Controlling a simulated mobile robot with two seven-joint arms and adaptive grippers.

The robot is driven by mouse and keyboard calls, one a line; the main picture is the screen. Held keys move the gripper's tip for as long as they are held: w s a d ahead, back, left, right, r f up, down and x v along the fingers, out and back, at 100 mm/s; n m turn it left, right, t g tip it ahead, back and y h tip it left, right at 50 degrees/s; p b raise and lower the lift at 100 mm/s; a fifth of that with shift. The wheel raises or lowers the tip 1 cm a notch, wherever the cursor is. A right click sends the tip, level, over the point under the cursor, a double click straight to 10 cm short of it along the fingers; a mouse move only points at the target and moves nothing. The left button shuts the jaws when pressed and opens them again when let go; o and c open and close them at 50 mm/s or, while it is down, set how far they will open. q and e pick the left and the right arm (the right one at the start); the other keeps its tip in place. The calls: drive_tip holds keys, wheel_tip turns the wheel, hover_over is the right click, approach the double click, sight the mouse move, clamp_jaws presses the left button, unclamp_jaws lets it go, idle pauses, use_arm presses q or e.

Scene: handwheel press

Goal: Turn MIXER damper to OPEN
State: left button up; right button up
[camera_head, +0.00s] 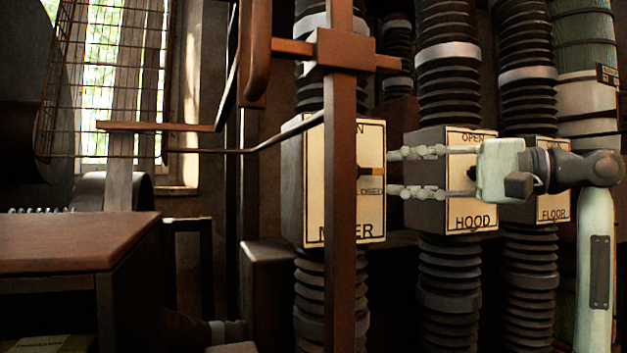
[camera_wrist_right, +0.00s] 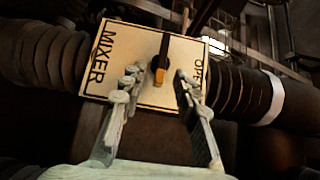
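The MIXER damper box (camera_head: 312,190) has a cream plate, partly hidden by a brown post in the head view. Its dark lever with an orange tip (camera_head: 372,171) points right, just above the partly covered CLOSED label; OPEN is at the top of the plate. In the right wrist view the lever (camera_wrist_right: 161,58) points toward my gripper, with MIXER at the left and OPEN at the right. My right gripper (camera_head: 393,172) is open, its two fingers (camera_wrist_right: 158,82) apart on either side of the line of the lever tip. No contact is visible. My left gripper is not in view.
The HOOD box (camera_head: 471,200) and FLOOR box (camera_head: 553,209) stand to the right on ribbed ducts, behind my right arm. A brown upright post (camera_head: 340,200) and rods stand before the MIXER box. A brown-topped table (camera_head: 75,240) is at lower left.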

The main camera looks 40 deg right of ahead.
sight(366, 171)
drive_tip(key=shift+w+a+r, duration=0.1)
drive_tip(key=shift+a+r, duration=0.15)
drive_tip(key=p+x, duration=0.1)
drive_tip(key=x, duration=0.6)
drive_tip(key=shift+w+f+p, duration=0.1)
drive_tip(key=shift+w+p, duration=0.05)
drive_tip(key=shift+p, duration=0.2)
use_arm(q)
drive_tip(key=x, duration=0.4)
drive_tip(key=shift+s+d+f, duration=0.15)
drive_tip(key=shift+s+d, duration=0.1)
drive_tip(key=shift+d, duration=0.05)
use_arm(e)
clamp_jaws()
